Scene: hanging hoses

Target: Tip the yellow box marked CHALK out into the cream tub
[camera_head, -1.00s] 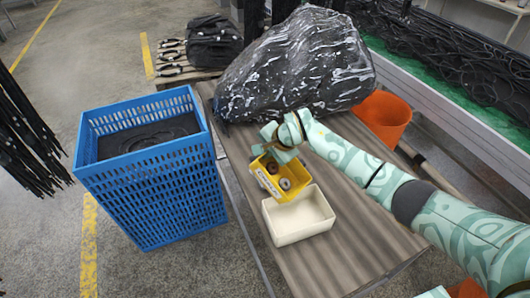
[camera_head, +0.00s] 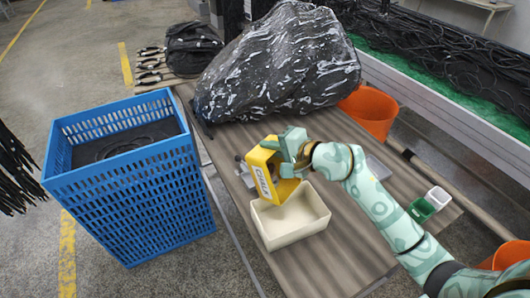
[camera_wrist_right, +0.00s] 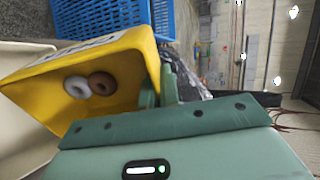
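The yellow box (camera_head: 265,172) marked CHALK is held in my right gripper (camera_head: 290,155), just above the far left edge of the cream tub (camera_head: 300,236). The box is tilted, with its lettered side facing the head camera. In the right wrist view, the yellow box (camera_wrist_right: 122,60) holds a grey ring and a brown ring (camera_wrist_right: 102,83). My right gripper (camera_wrist_right: 160,88) is shut on the box wall there. The cream tub (camera_wrist_right: 22,150) shows at the left. The visible inside of the tub looks empty in the head view. My left gripper is not in view.
A blue crate (camera_head: 140,200) stands left of the table. A large dark wrapped bundle (camera_head: 280,65) lies behind the tub. An orange bucket (camera_head: 370,110) is at the back right. Green (camera_head: 420,209) and white (camera_head: 438,197) containers stand on the right. Small grey items (camera_head: 243,172) show left of the box.

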